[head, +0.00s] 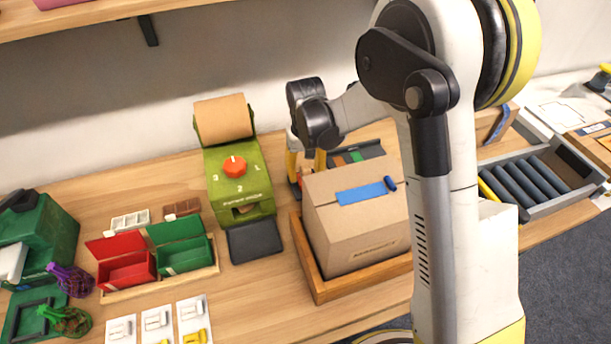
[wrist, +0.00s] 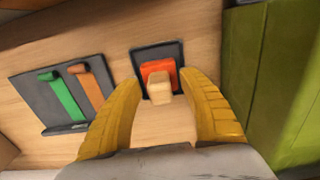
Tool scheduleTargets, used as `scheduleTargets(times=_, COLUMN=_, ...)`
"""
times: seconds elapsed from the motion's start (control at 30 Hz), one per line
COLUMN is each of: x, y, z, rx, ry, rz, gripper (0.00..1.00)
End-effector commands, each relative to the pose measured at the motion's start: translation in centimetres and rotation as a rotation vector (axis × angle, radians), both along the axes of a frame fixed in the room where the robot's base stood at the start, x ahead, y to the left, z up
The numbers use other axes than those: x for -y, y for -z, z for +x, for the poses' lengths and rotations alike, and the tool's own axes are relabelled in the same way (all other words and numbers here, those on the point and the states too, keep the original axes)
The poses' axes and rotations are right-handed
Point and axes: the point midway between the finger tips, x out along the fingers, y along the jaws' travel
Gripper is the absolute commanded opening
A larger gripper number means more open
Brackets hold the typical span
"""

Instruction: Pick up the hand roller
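In the wrist view, an orange-red piece (wrist: 154,68) with a pale wooden block-like handle (wrist: 160,88) stands on a small dark square pad (wrist: 174,48). It looks like the hand roller, though its roller shape is not clear from above. My gripper (wrist: 161,80) is open, with one yellow finger on each side of the handle; I see no contact. In the head view, my gripper (head: 306,163) points down behind the cardboard box, beside the green dispenser.
A cardboard box (head: 360,228) with blue tape sits in a wooden tray (head: 316,280) in front of my gripper. The green dispenser (head: 240,178) stands close on the left. A dark tray (wrist: 58,112) with green and orange strips lies beside the pad.

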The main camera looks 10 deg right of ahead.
Motion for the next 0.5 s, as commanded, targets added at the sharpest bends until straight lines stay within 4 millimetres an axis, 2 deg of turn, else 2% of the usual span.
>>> scheduleTargets(times=0.03, x=0.0, y=-0.03, z=0.0, rx=0.0, ry=0.0, rz=0.0, gripper=0.34)
scheduleTargets(times=0.13, x=0.0, y=-0.03, z=0.0, rx=0.0, ry=0.0, rz=0.0, gripper=0.03)
scheduleTargets(times=0.17, x=0.0, y=-0.03, z=0.0, rx=0.0, ry=0.0, rz=0.0, gripper=0.0)
scheduleTargets(times=0.5, x=0.0, y=-0.02, z=-0.01, rx=0.0, ry=0.0, rz=0.0, gripper=0.0)
